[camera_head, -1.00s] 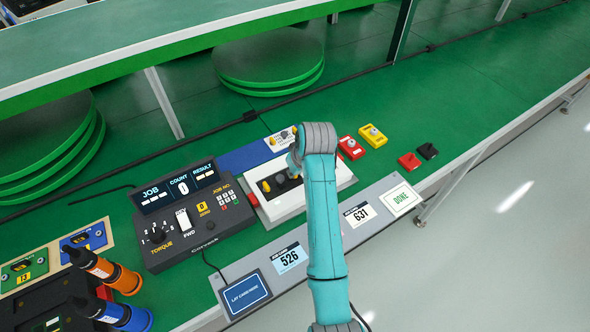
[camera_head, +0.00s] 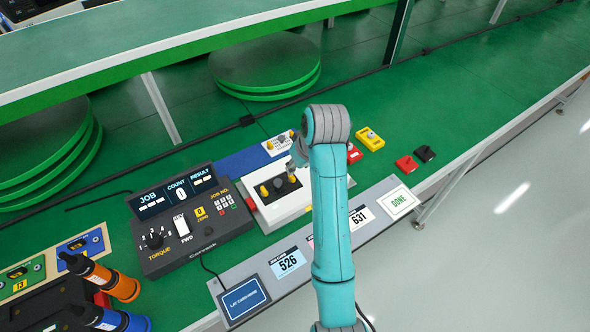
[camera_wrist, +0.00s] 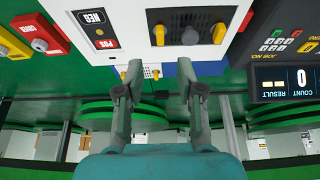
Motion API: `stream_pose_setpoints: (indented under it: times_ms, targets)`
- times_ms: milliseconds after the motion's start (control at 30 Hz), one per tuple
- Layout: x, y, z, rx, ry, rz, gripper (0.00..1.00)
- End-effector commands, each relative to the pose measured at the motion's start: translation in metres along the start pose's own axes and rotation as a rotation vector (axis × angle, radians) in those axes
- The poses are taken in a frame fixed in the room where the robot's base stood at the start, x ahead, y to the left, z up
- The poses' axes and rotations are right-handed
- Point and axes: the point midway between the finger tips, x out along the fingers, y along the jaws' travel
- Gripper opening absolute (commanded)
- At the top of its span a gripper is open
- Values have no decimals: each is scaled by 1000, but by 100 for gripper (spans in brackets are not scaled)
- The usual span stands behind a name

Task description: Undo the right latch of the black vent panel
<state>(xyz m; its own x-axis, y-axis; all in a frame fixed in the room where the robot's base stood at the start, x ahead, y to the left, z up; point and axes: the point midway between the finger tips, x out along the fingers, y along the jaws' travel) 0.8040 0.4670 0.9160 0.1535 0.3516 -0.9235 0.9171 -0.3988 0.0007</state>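The black vent panel (camera_head: 274,194) sits on a white housing, with a yellow latch (camera_head: 262,190) at its left end and a grey knob in the middle. In the wrist view, which is turned round, the black panel (camera_wrist: 175,18) is at the top. The right latch (camera_wrist: 160,35) is the yellow one at its left there; the grey knob (camera_wrist: 190,36) and the other yellow latch are to its right. My gripper (camera_wrist: 160,66) is open and empty, its fingertips just short of the white housing's edge. In the head view my arm hides most of the gripper.
A dark control box (camera_head: 190,215) with dials stands left of the housing. Red (camera_head: 354,154) and yellow (camera_head: 370,139) switch blocks lie to the right. A grey strip (camera_head: 330,238) with labels runs along the front. A blue plate with a small white latch unit lies behind.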

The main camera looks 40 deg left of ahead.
Motion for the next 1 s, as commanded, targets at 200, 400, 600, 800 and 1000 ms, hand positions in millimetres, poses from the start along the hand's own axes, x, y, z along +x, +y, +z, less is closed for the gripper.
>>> stream_pose_setpoints:
  times_ms: [200,400,600,800,1000]
  targets:
    - [-27,0,0,1,1,0,38]
    - [-34,0,0,0,-1,-1,38]
    - [-34,0,0,0,-1,-1,38]
    - [-34,0,0,0,-1,-1,38]
    - [-33,0,1,0,-1,-1,38]
